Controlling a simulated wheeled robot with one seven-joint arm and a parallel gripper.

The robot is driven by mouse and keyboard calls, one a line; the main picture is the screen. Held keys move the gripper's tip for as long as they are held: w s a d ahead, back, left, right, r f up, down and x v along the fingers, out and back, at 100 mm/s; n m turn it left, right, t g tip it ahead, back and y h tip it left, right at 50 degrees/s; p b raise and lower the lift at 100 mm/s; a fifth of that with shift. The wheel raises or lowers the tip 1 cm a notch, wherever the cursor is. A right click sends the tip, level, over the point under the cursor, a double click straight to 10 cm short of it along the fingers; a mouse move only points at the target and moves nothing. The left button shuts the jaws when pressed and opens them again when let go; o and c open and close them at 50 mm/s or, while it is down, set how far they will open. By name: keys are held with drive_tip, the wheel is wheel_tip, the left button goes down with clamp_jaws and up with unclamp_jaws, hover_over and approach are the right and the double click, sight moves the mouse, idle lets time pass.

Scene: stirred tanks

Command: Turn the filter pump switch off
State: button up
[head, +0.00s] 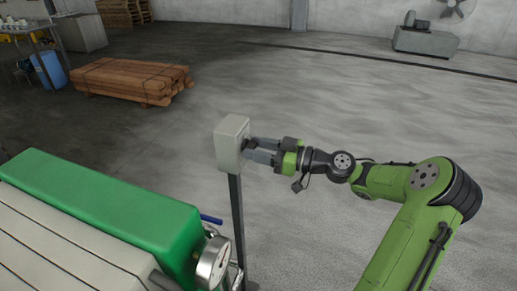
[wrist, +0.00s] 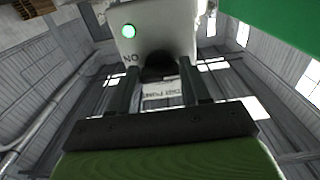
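The filter pump switch box (head: 230,142) is a pale grey box on a thin dark post. My gripper (head: 249,149) is at the box's right face, its two fingers reaching towards it. In the wrist view the box (wrist: 155,35) carries a lit green lamp (wrist: 128,31) and the word "ON", seen upside down. A dark switch knob (wrist: 160,68) lies between the tips of my gripper (wrist: 164,75). The fingers stand apart, with a gap visible around the knob; whether they touch it is unclear. An upside-down label (wrist: 158,90) shows below the knob.
A green and cream machine (head: 125,220) with a round gauge (head: 212,262) and a blue handle (head: 211,219) stands close at front left. A timber stack (head: 135,80) and a blue barrel (head: 48,70) are further back.

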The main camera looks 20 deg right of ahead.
drive_tip(key=shift+c, duration=1.1)
drive_tip(key=shift+m, duration=0.3)
drive_tip(key=m+p, duration=0.3)
drive_tip(key=shift+r+m+p, duration=0.15)
drive_tip(key=shift+m+p, duration=0.15)
drive_tip(key=shift+p, duration=0.05)
drive_tip(key=m+p, duration=0.4)
drive_tip(key=shift+m, duration=0.3)
drive_tip(key=m+p, duration=0.4)
drive_tip(key=shift+m, duration=0.3)
drive_tip(key=shift+m+p, duration=1.7)
drive_tip(key=shift+m, duration=0.6)
drive_tip(key=shift+f, duration=0.2)
